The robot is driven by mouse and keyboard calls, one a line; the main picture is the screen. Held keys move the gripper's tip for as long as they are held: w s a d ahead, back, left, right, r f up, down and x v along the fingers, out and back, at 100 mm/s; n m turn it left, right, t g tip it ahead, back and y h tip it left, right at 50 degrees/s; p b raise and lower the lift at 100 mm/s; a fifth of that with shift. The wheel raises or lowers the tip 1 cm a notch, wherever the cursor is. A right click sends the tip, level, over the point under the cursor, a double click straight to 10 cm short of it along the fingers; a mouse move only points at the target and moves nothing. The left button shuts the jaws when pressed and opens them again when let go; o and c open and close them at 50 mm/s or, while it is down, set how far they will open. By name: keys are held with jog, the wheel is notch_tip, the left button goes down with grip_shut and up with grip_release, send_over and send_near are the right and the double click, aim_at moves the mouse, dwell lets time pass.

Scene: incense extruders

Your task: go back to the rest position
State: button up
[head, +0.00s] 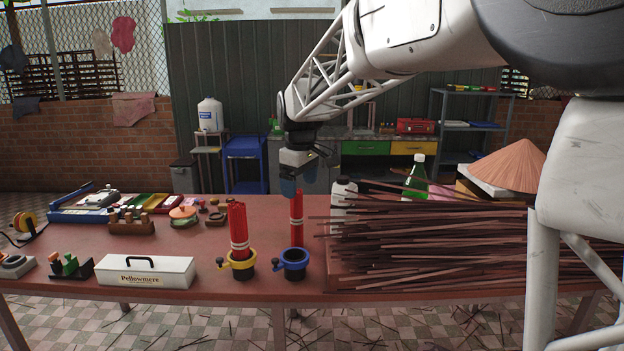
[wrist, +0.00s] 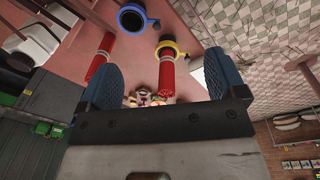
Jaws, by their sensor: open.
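My gripper (head: 288,190) hangs above the table, its blue-grey fingers beside the top of a free-standing red tube (head: 297,219) with white bands. In the wrist view my gripper (wrist: 161,68) has its fingers spread, with nothing held between them. The free-standing red tube (wrist: 101,57) shows beside the left finger there. A second red tube (head: 237,225) stands upright in the yellow-collared black holder (head: 239,266); in the wrist view it (wrist: 167,78) appears in the gap between the fingers, farther off. The blue-collared holder (head: 292,263) has no tube in it.
A big pile of dark incense sticks (head: 430,245) covers the table's right side. A white Pellowmere box (head: 146,271) is at the front left. Space above the table's left half is open.

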jog(key=s+d+f+m, duration=0.1)
jog(key=s+d+m, duration=0.2)
jog(key=s+d, duration=0.55)
jog(key=s+d+m, duration=0.3)
jog(key=s+d, duration=0.2)
jog(key=s, duration=0.7)
jog(key=s+d+f+m, duration=0.2)
jog(key=s+f, duration=0.1)
jog(key=s, duration=0.4)
jog(key=s+d+f+m+t, duration=0.1)
jog(key=s+d+f+m, duration=0.1)
jog(key=s, duration=0.5)
jog(key=s+d+f+m, duration=0.2)
jog(key=s+d+f, duration=0.2)
jog(key=s, duration=0.4)
jog(key=shift+f+t, duration=0.3)
jog(key=shift+f, duration=0.45)
